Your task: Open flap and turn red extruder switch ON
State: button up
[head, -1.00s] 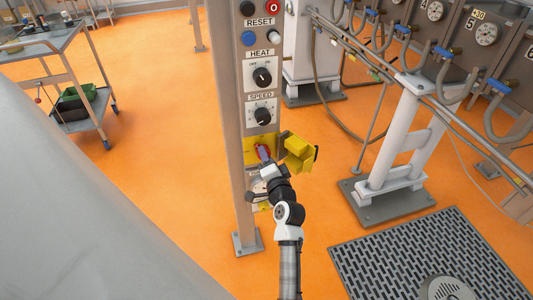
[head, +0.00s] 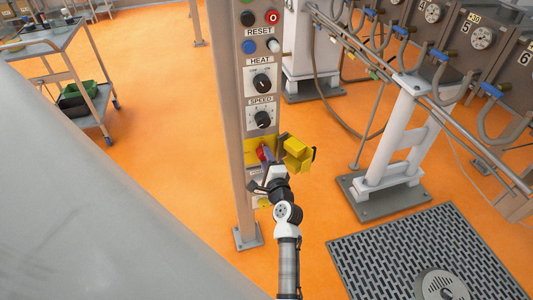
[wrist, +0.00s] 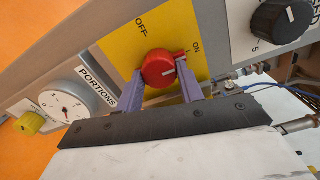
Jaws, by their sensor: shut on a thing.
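The red extruder switch (wrist: 158,68) is a round red knob on a yellow plate (wrist: 112,46) marked OFF and ON. In the wrist view my gripper (wrist: 160,72) has one purple finger on each side of the knob and is shut on it. The knob's raised edge points to the right, toward the ON mark. In the head view the switch (head: 262,153) is partly hidden by my gripper (head: 266,160). The yellow flap (head: 297,153) stands open, swung out to the right of the switch.
The SPEED dial (head: 262,119) and HEAT dial (head: 262,82) sit above on the same panel post. A PORTIONS dial (wrist: 65,106) lies beside the switch plate. A trolley (head: 40,45) stands at left, pipes at right, and a floor grate (head: 390,245) at lower right.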

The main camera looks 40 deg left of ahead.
dwell(0.4)
jog(key=o, duration=1)
jog(key=shift+d, duration=0.1)
